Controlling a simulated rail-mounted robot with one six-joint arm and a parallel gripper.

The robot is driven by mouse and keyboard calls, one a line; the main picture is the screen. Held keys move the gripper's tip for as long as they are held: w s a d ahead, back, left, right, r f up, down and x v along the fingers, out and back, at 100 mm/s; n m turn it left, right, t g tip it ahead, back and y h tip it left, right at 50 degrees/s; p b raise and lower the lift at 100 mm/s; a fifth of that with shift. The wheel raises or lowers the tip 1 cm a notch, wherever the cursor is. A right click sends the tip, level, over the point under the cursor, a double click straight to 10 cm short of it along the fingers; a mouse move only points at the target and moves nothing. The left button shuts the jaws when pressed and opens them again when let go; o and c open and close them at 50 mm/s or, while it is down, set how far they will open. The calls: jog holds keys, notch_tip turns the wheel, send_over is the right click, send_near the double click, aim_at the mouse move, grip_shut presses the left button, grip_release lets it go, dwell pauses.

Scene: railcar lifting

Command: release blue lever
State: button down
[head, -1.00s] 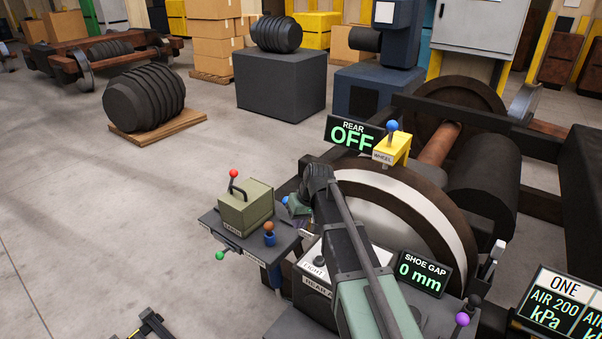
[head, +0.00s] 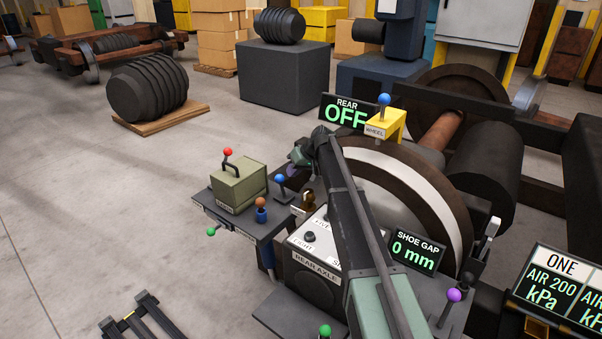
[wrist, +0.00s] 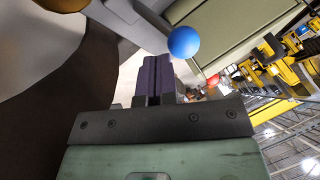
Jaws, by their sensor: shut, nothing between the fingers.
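A blue-balled lever (head: 280,178) stands on the dark side table, between the olive box and the rear axle panel. Its blue ball also shows in the wrist view (wrist: 184,42), close beside and slightly beyond my fingertips, with a gap visible. My gripper (head: 291,170) is a little above and behind the lever in the head view, partly hidden by my arm. In the wrist view its purple fingers (wrist: 157,65) are together with nothing between them. A second blue-balled lever (head: 384,99) stands on the yellow WHEEL block, apart from the gripper.
The olive box (head: 238,187) with a red-balled lever (head: 228,152) stands left of the lever. An orange-brown knob (head: 261,203) and a green ball (head: 211,231) are near. The large wheel (head: 455,200) is at right. The REAR sign (head: 345,113) reads OFF; SHOE GAP (head: 416,249) reads 0 mm.

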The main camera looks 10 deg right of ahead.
aim_at(282, 185)
jog(key=shift+w+a+f, duration=0.2)
jog(key=shift+a+f, duration=0.2)
jog(key=shift+f, duration=0.2)
jog(key=shift+s+a, duration=0.6)
jog(key=shift+a, duration=0.25)
